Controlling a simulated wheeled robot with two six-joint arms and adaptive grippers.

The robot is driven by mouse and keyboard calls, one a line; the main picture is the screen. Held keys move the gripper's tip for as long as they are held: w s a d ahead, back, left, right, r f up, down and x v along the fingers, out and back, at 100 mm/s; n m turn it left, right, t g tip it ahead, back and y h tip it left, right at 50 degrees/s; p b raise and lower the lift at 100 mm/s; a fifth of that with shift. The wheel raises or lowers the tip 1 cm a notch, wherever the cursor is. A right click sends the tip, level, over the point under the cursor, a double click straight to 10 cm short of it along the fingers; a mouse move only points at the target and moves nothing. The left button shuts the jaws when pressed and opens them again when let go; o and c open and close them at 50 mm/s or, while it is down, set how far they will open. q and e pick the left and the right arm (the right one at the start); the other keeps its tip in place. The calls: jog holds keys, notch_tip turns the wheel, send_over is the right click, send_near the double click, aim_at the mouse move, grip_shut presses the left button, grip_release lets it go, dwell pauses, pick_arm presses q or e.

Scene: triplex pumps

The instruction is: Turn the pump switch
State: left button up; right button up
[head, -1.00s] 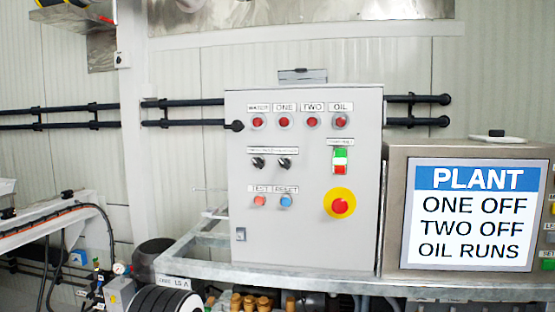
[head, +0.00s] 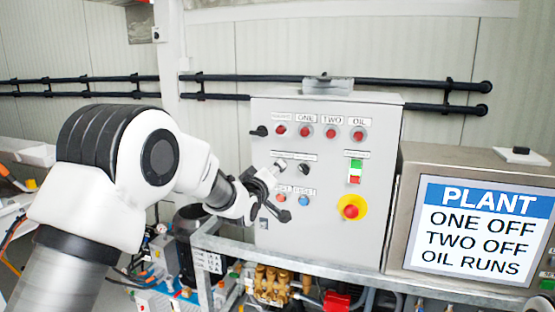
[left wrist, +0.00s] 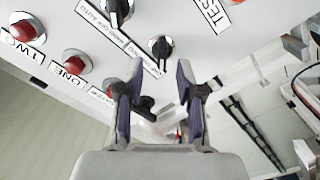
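Two black selector switches sit on the grey control box (head: 345,235); their labels are too small to read. The left switch (head: 281,164) is just above my left gripper (head: 282,190) in the head view, and the right switch (head: 303,168) is beside it. In the left wrist view, one switch (left wrist: 160,47) lies just beyond the open fingertips (left wrist: 160,72), and the other switch (left wrist: 118,10) is farther up. My left gripper is open and empty in front of the box, apart from the switches. It partly hides the TEST button. My right gripper is out of view.
Red lamps (head: 332,133), a green-red button (head: 355,171), a blue button (head: 303,200) and a red emergency stop (head: 351,211) share the panel. The screen (head: 480,230) reads ONE OFF, TWO OFF, OIL RUNS. A metal rail (head: 330,268) runs below the box.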

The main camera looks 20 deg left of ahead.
pick_arm(q)
jog(key=w+p, duration=0.1)
jog(key=w, duration=0.2)
jog(key=shift+w, duration=0.2)
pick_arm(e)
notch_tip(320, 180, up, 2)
pick_arm(q)
grip_shut()
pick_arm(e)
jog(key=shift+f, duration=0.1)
